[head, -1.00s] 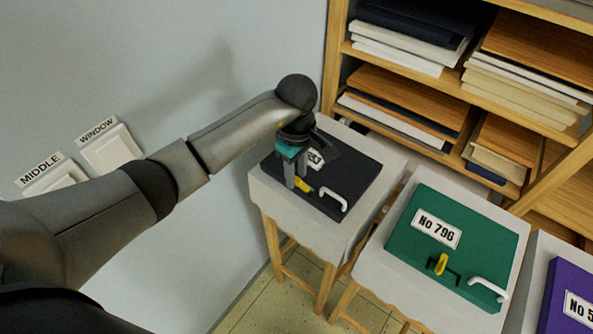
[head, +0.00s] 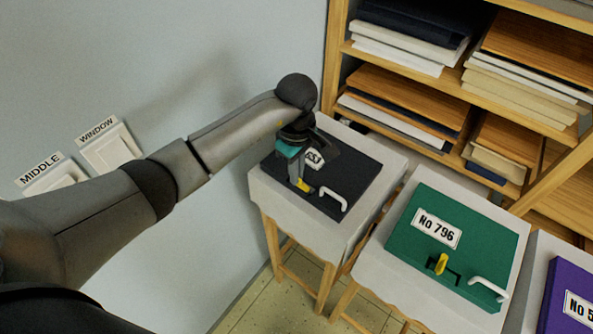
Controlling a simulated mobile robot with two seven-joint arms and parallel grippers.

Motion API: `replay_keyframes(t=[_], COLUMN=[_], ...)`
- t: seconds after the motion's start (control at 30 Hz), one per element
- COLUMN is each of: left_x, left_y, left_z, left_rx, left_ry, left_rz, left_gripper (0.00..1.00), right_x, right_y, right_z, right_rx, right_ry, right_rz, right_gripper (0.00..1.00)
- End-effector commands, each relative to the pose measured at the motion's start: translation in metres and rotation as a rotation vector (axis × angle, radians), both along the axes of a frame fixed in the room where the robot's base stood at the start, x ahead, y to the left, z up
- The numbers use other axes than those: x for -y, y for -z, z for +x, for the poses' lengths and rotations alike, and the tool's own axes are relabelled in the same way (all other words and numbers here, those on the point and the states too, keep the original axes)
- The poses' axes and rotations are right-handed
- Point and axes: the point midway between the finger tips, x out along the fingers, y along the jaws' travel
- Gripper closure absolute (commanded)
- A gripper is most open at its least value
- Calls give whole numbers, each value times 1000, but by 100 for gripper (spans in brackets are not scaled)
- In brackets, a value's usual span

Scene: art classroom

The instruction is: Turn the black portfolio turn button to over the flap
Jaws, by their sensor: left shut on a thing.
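The black portfolio (head: 357,176) lies flat on a cloth-covered stool against the wall, with a white handle (head: 334,199) at its front edge and a number label (head: 315,159) partly hidden by my gripper. Its yellow turn button (head: 305,187) shows at the fingertips. My left gripper (head: 299,185) points down over the portfolio and is shut on the turn button. The fingers hide part of the button, so its exact angle is hard to tell. My right gripper is not in view.
A green portfolio (head: 470,240) with its own yellow turn button (head: 441,264) lies on the stool to the right. A purple portfolio (head: 562,300) is at the right edge. Wooden shelves (head: 400,80) stand behind. Wall switches (head: 110,148) are at left.

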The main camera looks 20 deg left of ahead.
Motion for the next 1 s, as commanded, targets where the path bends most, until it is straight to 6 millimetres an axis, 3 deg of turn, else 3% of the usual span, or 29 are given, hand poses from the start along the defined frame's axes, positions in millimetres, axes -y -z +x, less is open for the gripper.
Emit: replay_keyframes(t=[0.37, 1.0], left_x=[-2, -1], left_y=[0, 0], left_z=[1, 1], left_rx=[2, 2], left_ry=[-101, -668], left_rz=[3, 2], left_gripper=[100, 100], right_x=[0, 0], right_y=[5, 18], right_z=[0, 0], right_rx=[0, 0], right_ry=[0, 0], right_rz=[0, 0], right_gripper=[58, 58])
